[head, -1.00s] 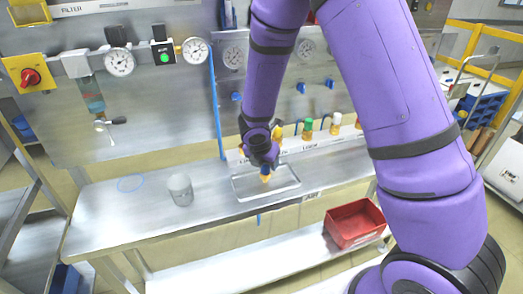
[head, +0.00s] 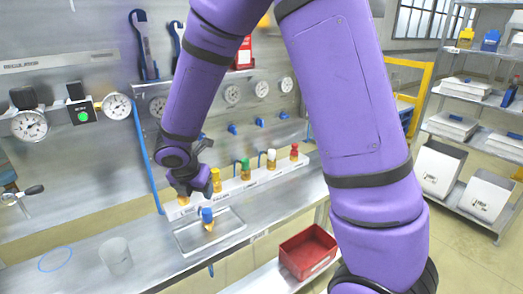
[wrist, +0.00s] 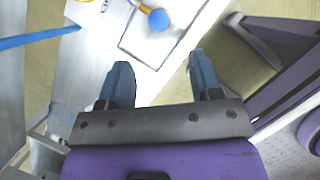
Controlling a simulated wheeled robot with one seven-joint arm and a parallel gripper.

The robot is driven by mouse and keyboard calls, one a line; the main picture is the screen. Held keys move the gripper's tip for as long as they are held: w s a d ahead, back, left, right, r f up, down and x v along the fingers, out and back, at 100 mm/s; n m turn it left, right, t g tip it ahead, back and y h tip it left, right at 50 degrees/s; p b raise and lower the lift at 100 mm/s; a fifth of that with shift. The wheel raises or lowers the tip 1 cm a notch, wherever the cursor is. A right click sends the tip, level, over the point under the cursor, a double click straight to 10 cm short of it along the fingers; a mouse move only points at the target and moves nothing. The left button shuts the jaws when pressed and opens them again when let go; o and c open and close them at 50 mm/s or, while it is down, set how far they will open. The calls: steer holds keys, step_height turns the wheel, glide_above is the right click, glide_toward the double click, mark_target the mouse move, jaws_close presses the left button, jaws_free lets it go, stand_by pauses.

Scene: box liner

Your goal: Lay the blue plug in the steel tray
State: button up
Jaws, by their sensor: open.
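The blue plug (head: 207,214), with a blue cap and a brass body, is in the steel tray (head: 232,245) on the bench. It also shows in the wrist view (wrist: 158,20), cap towards the camera and body pointing up-left; I cannot tell for certain whether it lies flat. The tray's edge shows in the wrist view (wrist: 138,58). My gripper (head: 192,192) is above the bench, just behind and up-left of the plug in the head view. In the wrist view its blue fingers (wrist: 165,85) are apart with nothing between them, clear of the plug.
A rack strip behind the tray holds yellow (head: 216,180), green (head: 245,170), white (head: 271,158) and red (head: 294,152) plugs. A grey cup (head: 116,257) stands left on the bench. A red bin (head: 307,252) sits lower right. The gauge panel rises behind.

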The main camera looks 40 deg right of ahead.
steer(key=s+d+r+m, duration=0.4)
steer(key=s+r+m, duration=0.1)
steer(key=r+m, duration=0.25)
steer(key=s+d+r+m, duration=0.4)
steer(key=s+r+m, duration=0.15)
steer(key=r, duration=0.35)
steer(key=s+d+r+m+t+y, duration=0.1)
steer(key=s+r+m, duration=0.2)
steer(key=s+m, duration=0.3)
steer(key=s+r+m+t+y, duration=0.1)
steer(key=s+r+m+y, duration=0.1)
steer(key=s+m, duration=0.5)
steer(key=shift+s+d+r+m, duration=0.35)
steer(key=shift+s+r, duration=0.45)
steer(key=shift+s, duration=0.45)
steer(key=shift+d, duration=0.1)
